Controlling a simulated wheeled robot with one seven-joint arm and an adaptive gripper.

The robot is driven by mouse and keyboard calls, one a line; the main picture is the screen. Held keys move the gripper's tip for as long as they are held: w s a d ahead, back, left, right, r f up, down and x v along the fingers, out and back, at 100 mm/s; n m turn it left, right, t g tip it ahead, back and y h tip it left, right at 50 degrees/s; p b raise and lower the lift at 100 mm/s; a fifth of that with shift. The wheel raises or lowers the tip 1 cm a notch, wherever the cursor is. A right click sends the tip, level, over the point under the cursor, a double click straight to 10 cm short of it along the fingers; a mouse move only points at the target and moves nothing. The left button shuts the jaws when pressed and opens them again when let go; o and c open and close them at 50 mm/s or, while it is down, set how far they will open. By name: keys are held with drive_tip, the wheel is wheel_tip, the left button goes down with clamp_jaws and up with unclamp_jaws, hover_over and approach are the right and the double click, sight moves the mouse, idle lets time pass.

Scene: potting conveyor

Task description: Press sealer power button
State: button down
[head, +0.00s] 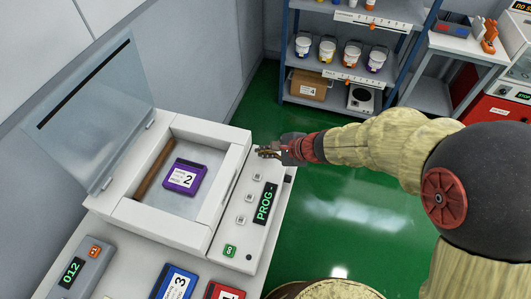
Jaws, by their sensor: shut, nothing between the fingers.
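The sealer (168,215) is a white chamber machine on a bench at the left, its clear lid (85,120) raised. A purple block marked 2 (184,177) lies inside the chamber. The panel on its right side carries a display reading PROG (264,204), several small pale buttons (249,198), a green button (229,251) and a small dark round spot (248,257). My gripper (264,152) is shut and empty over the far end of this panel. I cannot tell whether its tips touch the panel. No button is clearly the power button; the gripper covers part of the panel's far end.
A grey device reading 012 (78,272), a blue block marked 3 (176,284) and a red block (224,291) sit in front of the sealer. A blue-framed shelf (283,85) with several tubs stands at the back. Green floor (340,200) lies clear to the right.

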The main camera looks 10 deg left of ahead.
sight(264, 160)
drive_tip(key=shift+r, duration=0.1)
wheel_tip(264, 160, up, 6)
drive_tip(key=p, duration=0.4)
idle(0.5)
drive_tip(key=s+n+g, duration=0.1)
drive_tip(key=s, duration=0.1)
drive_tip(key=s+d+f+n, duration=0.1)
drive_tip(key=s+n, duration=0.1)
drive_tip(key=s+n+g, duration=0.1)
drive_tip(key=s, duration=0.2)
drive_tip(key=shift+d+f+n+g+h, duration=0.2)
drive_tip(key=shift+n+g+h, duration=0.1)
drive_tip(key=shift+n, duration=0.1)
drive_tip(key=s+d+r+n+t+h, duration=0.1)
drive_tip(key=s+d+r+n+h, duration=0.1)
drive_tip(key=d+r, duration=0.4)
drive_tip(key=s+d+r+n+t+h, duration=0.2)
drive_tip(key=s+d+r, duration=0.4)
drive_tip(key=d, duration=0.7)
drive_tip(key=s+d+r+n+t+h, duration=0.1)
drive_tip(key=s+d+r+n+h, duration=0.2)
drive_tip(key=d+r, duration=0.4)
drive_tip(key=s+d+n, duration=0.1)
drive_tip(key=d, duration=0.2)
drive_tip(key=shift+s+d+r+n+t+h, duration=0.2)
drive_tip(key=shift+d+r+n+t+h, duration=0.1)
drive_tip(key=shift+r+n+h, duration=0.1)
